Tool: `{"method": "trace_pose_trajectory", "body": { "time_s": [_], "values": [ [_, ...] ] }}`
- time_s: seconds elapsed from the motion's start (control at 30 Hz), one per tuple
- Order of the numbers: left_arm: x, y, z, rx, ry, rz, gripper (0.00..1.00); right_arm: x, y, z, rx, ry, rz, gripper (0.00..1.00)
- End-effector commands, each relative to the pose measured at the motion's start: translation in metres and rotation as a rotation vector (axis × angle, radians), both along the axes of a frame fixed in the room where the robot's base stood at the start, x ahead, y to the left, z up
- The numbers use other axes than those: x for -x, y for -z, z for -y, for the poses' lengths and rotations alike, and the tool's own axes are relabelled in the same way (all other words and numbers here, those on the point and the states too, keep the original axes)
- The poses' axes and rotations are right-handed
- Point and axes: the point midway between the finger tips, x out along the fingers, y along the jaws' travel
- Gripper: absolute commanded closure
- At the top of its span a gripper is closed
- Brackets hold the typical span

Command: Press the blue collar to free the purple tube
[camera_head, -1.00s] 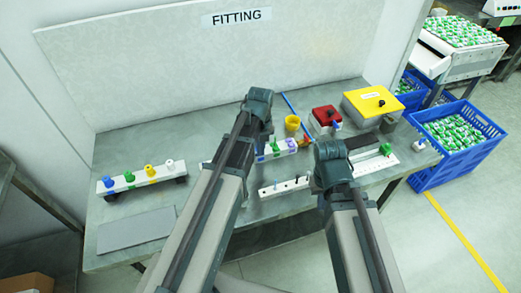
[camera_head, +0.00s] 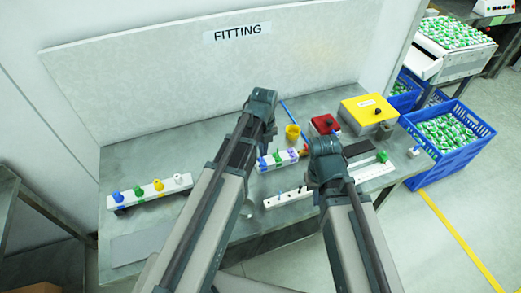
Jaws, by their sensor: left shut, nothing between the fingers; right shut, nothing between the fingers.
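A white block (camera_head: 272,167) on the table carries blue, green and purple small parts. The blue part (camera_head: 262,162) is at its left and the purple part (camera_head: 293,154) at its right; I cannot tell collar from tube at this size. My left gripper (camera_head: 270,130) is shut and empty at the dark end of my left arm, close behind the block's left end. My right gripper (camera_head: 322,150) is shut and empty, just right of the block. My own arms largely hide both sets of fingers, and contact with the block cannot be made out.
A white rack (camera_head: 150,194) with blue, yellow and white fittings stands at the left. A pegged white strip (camera_head: 290,197) lies in front. A yellow cup (camera_head: 292,132), a red box (camera_head: 324,124) and a yellow box (camera_head: 368,108) stand behind. A grey plate (camera_head: 140,243) lies front left.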

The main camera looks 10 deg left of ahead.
Motion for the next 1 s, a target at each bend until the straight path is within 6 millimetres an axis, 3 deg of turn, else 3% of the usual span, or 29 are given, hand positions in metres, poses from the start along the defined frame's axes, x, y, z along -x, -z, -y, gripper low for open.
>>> {"method": "trace_pose_trajectory", "body": {
  "time_s": [0.03,0.4,1.0],
  "values": [
    [0.0,-0.017,0.0,0.0,0.001,0.0,1.0,0.0,-0.017,0.0,0.0,0.0,0.0,1.0],
    [-0.001,-0.07,0.0,-0.001,0.001,0.002,1.0,0.0,-0.07,0.0,0.0,0.0,0.0,1.0],
    [-0.002,-0.076,-0.001,-0.001,0.001,0.002,1.0,0.0,-0.076,0.0,-0.001,0.003,0.0,1.0]
  ]
}}
